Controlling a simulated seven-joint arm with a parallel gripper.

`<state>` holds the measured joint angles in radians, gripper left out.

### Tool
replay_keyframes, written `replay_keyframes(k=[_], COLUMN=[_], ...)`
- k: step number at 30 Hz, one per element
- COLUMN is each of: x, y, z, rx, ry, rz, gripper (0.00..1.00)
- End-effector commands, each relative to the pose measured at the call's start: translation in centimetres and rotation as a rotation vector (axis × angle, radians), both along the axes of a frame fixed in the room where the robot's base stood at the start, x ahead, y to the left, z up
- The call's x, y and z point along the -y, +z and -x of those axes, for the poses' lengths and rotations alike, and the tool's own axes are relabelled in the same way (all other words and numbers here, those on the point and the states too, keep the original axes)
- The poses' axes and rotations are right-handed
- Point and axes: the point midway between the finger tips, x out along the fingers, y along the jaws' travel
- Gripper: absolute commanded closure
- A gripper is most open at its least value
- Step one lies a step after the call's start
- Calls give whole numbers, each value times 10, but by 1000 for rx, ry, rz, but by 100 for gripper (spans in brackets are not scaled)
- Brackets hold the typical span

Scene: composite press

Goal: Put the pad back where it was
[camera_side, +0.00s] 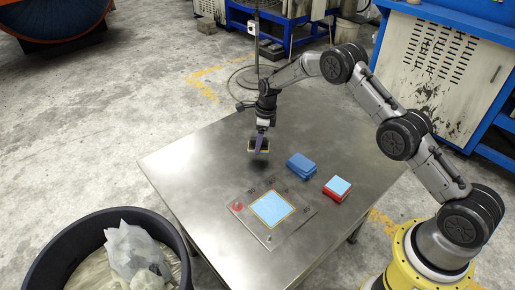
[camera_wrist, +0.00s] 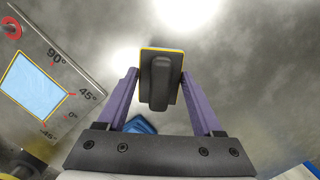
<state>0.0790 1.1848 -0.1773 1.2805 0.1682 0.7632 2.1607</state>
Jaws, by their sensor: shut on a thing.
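My gripper (camera_side: 261,133) is above the far part of the metal table, pointing down. It is shut on the pad (camera_side: 259,146), a dark-handled block with a yellow-edged plate. In the wrist view the purple fingers of my gripper (camera_wrist: 160,73) are on either side of the pad's dark handle (camera_wrist: 160,82). The pad is held above the table, with a dark shadow below it. Which spot the pad came from cannot be told.
A grey plate with angle marks (camera_side: 241,208) lies on the table (camera_side: 190,165), with a light blue sheet (camera_side: 272,209) on it. To its right are a blue stack (camera_side: 301,165) and a red block with a light blue top (camera_side: 337,188). A black bin (camera_side: 178,233) stands front left.

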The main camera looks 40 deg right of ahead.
Motion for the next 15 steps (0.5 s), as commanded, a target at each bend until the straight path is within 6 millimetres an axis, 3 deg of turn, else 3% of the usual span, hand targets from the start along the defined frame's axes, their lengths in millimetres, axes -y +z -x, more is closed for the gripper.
replay_keyframes(k=[5,10,15], x=[0,0,0], y=[-10,-34,-39], z=[-7,-6,-7], rx=[0,-1,1], ry=[0,0,0], rz=[0,0,0], gripper=[94,94,94])
